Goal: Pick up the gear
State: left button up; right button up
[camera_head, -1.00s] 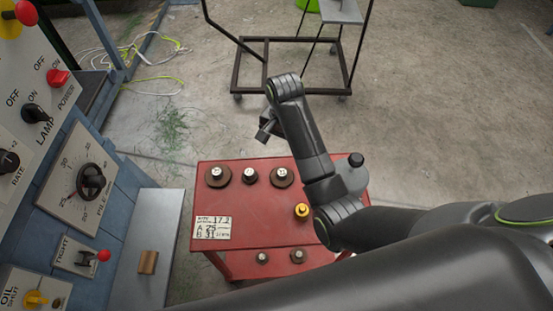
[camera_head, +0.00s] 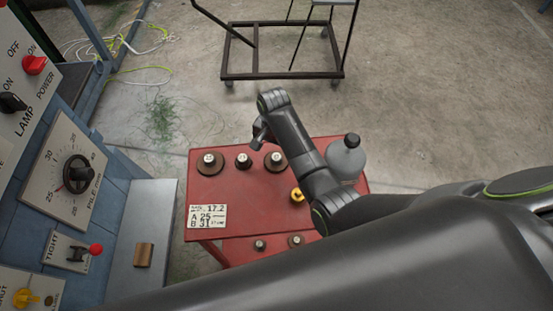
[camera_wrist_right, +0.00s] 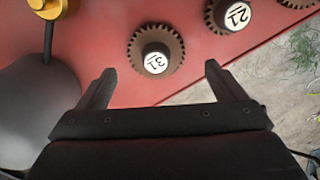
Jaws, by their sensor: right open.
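Three brown toothed gears with dark hubs and white number caps lie in a row on the red table: the left gear (camera_head: 210,164), the smaller middle gear (camera_head: 243,161) and the right gear (camera_head: 277,162). In the right wrist view the gear capped 31 (camera_wrist_right: 173,43) lies ahead of my right gripper (camera_wrist_right: 160,70), centred between its open fingers but beyond their tips. The gear capped 21 (camera_wrist_right: 213,18) and a third, cut-off gear (camera_wrist_right: 300,5) lie to its right. In the head view my right gripper (camera_head: 259,135) is at the table's far edge, empty. My left gripper is not seen.
The red table (camera_head: 240,200) carries a card (camera_head: 206,216) reading A 25 and B 31, a yellow piece (camera_head: 297,195) and a grey bottle-like object (camera_head: 346,158). A blue machine with a control panel (camera_head: 62,175) stands left. A dark wheeled frame (camera_head: 285,74) stands beyond on open floor.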

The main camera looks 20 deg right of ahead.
aim_at(276, 157)
jog(key=shift+s+d+f+p, duration=0.1)
jog(key=shift+f+p, duration=0.2)
jog(key=shift+f, duration=1.05)
jog(key=shift+s+d+f+p, duration=0.1)
jog(key=shift+f+p, duration=0.15)
jog(key=shift+f, duration=1.1)
jog(key=c, duration=1.2)
jog(key=shift+o, duration=0.2)
jog(key=shift+r, duration=0.1)
